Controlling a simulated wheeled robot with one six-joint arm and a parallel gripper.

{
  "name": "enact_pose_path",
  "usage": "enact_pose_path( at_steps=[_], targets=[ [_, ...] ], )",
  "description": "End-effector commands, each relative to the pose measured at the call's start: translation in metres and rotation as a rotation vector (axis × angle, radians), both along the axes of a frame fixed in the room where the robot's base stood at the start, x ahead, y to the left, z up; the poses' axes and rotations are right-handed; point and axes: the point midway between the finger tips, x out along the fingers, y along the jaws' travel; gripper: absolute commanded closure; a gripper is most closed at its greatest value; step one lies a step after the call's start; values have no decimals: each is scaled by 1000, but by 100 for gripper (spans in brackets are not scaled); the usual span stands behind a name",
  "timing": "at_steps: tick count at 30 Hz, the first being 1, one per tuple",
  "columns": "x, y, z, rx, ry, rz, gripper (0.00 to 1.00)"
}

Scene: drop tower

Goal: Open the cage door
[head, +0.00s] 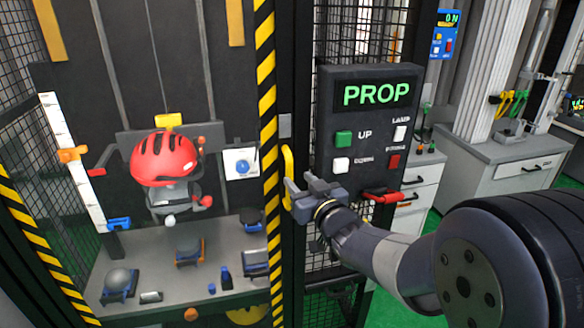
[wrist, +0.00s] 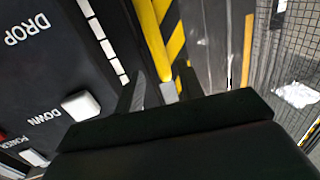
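The cage door has a yellow-and-black striped edge (head: 267,90) and appears shut against the dark post beside it. Its yellow handle (head: 288,163) is an upright bar on that edge, and it also shows in the wrist view (wrist: 153,40). My gripper (head: 291,196) is at the lower part of the handle. In the wrist view, the fingers of my gripper (wrist: 160,92) are apart, with the handle's lower end in line with the gap between them. I see space beside the bar, so no firm grip shows. Whether the fingertips reach around the bar is unclear.
Inside the cage are a red helmet (head: 163,158) and several small items on a grey base. Grey cabinets (head: 497,165) stand right.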

Motion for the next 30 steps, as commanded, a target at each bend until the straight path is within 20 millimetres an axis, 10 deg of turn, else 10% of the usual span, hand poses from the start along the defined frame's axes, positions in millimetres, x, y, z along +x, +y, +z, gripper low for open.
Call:
enact_pose_path(
  at_steps=[12, 24, 30],
  targets=[
    [51, 26, 0, -2, 1, -1, 63],
    [56, 29, 0, -1, 0, -1, 63],
    [55, 29, 0, -1, 0, -1, 80]
  ],
)
